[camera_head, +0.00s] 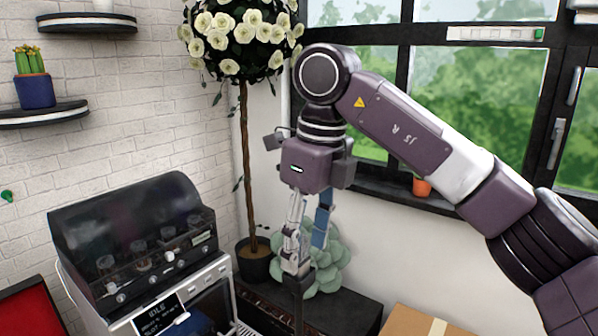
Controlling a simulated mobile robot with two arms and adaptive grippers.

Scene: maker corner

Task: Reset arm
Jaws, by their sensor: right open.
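My right arm comes in from the right side and bends down at its wrist. My right gripper (307,248) hangs at the middle of the view with its fingers pointing down. The fingers are apart and I see nothing held between them. A dark upright piece shows just below the fingertips; I cannot tell whether it touches them. My left gripper is not in view.
A machine with a dark hood (130,235) stands at lower left. A potted rose tree (247,160) and a pale green succulent (325,270) stand behind the gripper. A cardboard box (415,322) is at the bottom. Windows and an orange pot (422,187) are behind the arm.

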